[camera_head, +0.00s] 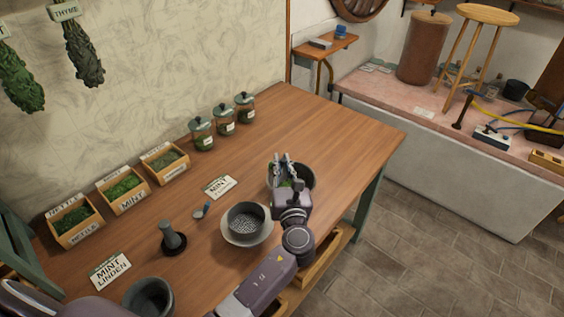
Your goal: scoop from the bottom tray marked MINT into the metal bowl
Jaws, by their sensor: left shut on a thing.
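My left gripper (285,170) is over a dark grey bowl (309,180) with green matter in it, on the right part of the table. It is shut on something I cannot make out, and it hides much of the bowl. A wooden tray of green herb (123,186) with MINT on its front stands in the middle of a row of three along the wall. The tray marked NETTLE (80,233) is nearest, and the third tray (166,172) is farther back. I cannot tell whether the dark bowl is the metal one. My right gripper is not in view.
A speckled-bottomed grey vessel (245,220) sits on a pale dish. A pestle-like object (172,239), a small blue-grey object (203,210), a dark mortar-like bowl (149,296) and cards (218,187) are nearby. Lidded jars (223,121) stand by the wall.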

